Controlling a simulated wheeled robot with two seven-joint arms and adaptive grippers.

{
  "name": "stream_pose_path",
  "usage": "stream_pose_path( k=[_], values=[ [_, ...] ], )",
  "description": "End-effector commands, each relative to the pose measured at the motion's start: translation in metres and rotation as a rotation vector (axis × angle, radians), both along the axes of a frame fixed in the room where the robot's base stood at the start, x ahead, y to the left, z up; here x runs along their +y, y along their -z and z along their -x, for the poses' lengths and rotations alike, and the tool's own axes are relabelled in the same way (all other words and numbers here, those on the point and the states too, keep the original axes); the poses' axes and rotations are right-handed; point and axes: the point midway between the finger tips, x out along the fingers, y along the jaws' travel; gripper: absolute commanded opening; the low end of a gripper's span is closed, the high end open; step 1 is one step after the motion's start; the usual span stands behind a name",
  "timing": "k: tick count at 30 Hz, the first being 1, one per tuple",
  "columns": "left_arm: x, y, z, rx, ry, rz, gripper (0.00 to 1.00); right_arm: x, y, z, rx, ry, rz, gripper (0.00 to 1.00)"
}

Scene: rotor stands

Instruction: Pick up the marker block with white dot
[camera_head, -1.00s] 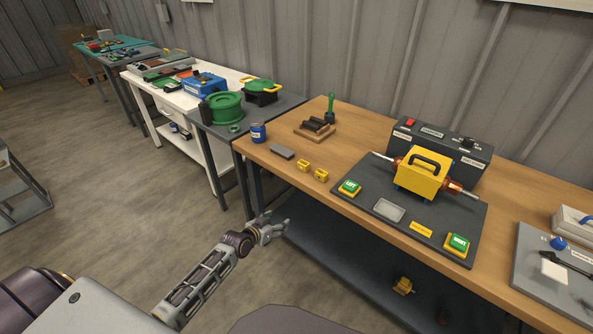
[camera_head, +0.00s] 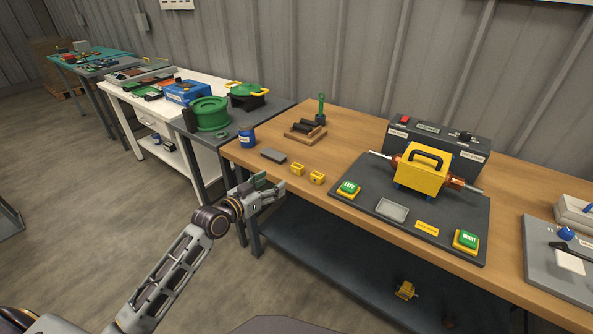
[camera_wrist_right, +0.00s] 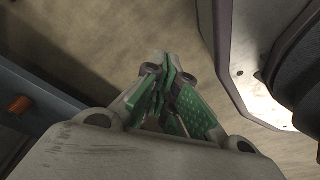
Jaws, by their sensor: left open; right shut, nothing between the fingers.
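Two small yellow blocks, a left one (camera_head: 298,169) and a right one (camera_head: 317,177), stand near the front edge of the wooden table (camera_head: 350,127). They are too small to tell which one has a white dot. My left gripper (camera_head: 273,186) is open and empty, in front of the table edge, left of and nearer than the blocks, not touching them. My right gripper (camera_wrist_right: 165,88) shows only in the right wrist view. It is shut with nothing in it, above the floor, away from the blocks.
A grey flat block (camera_head: 273,155) and a blue can (camera_head: 247,136) are left of the yellow blocks. A dark board (camera_head: 372,180) with green LEFT (camera_head: 348,188) and RIGHT (camera_head: 466,240) buttons lies to their right. A wooden rack (camera_head: 305,134) stands behind.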

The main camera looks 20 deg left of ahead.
Motion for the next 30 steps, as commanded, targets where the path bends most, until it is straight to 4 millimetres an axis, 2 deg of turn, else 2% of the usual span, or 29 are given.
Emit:
stream_pose_path(
  k=[11, 30],
  values=[
    [-0.004, 0.002, -0.012, 0.0, -0.002, 0.002, 0.64, 0.001, -0.002, -0.002, -0.001, 0.0, -0.001, 0.0],
    [-0.021, 0.01, -0.06, 0.001, -0.001, 0.002, 0.64, 0.007, -0.01, -0.01, 0.002, -0.001, -0.006, 0.0]
  ],
)
